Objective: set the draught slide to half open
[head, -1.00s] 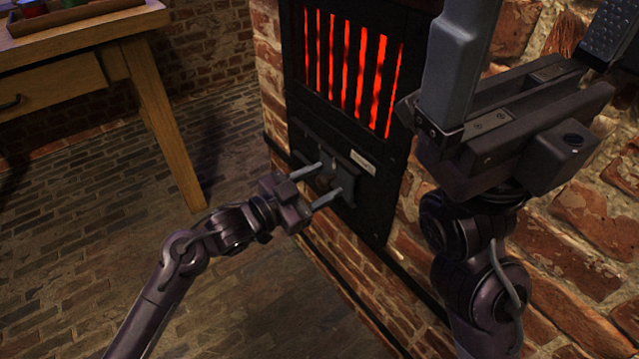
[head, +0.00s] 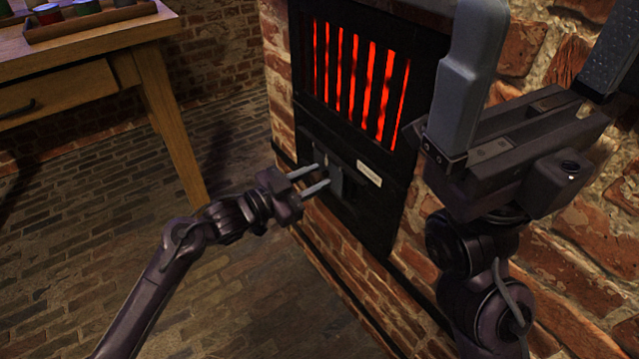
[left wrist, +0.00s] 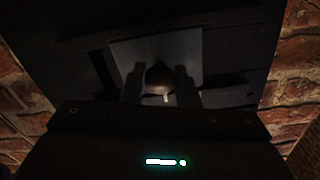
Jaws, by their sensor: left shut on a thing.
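The draught slide (head: 346,183) is a dark plate on the black stove front, below the glowing grate and beside a small pale label (head: 369,174). My left gripper (head: 322,178) reaches it from the left, its two fingers at the plate. In the left wrist view the fingers (left wrist: 161,85) close on a rounded dark knob (left wrist: 159,77) in front of the grey slide plate (left wrist: 190,50). How far the slide is open cannot be told. My right gripper (head: 530,100) is raised at the right, its two fingers wide apart with nothing between them.
The stove's barred grate (head: 355,80) glows red above the slide, set in a brick wall. A wooden table (head: 130,45) with a tray (head: 92,22) of several coloured jars stands at the left. The brick floor between is clear.

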